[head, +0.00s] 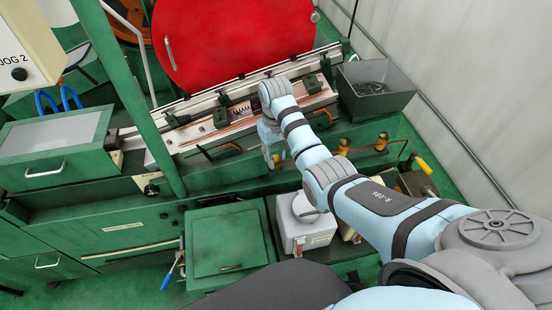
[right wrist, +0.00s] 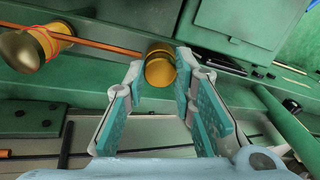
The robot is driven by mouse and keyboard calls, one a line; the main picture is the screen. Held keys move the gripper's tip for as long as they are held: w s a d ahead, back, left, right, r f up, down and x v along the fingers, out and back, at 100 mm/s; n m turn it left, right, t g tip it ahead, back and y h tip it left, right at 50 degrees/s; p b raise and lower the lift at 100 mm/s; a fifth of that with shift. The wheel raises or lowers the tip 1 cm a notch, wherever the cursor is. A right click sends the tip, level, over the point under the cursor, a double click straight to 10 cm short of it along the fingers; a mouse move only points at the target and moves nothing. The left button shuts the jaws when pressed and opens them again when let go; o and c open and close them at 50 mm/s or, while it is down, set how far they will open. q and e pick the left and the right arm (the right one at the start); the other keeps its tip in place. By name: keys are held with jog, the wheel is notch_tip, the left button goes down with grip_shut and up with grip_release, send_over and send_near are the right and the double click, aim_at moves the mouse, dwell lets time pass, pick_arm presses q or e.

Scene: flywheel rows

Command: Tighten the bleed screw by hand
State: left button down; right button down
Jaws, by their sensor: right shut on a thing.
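A short brass knob (right wrist: 160,66), which looks like the bleed screw, sits on the copper pipe along the green machine front. My right gripper (right wrist: 158,80) is shut on it, with the fingertips at its two sides. In the head view my right gripper (head: 272,158) reaches down to the machine's front edge, and a sliver of brass shows by its tips. The gripper and arm hide most of the screw there. My left gripper is not in view.
More brass fittings (head: 343,146) stand to the right on the same pipe, one with a red ring (right wrist: 36,45) in the wrist view. A grey bin (head: 375,88) stands behind right. A red round cover (head: 230,40) is at the back. A white box (head: 303,225) stands in front.

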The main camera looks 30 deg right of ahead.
jog(key=m, duration=0.3)
jog(key=shift+m, duration=0.4)
jog(key=m, duration=0.3)
jog(key=shift+m, duration=0.4)
jog(key=c, duration=1.7)
grip_release()
jog(key=shift+o, duration=0.2)
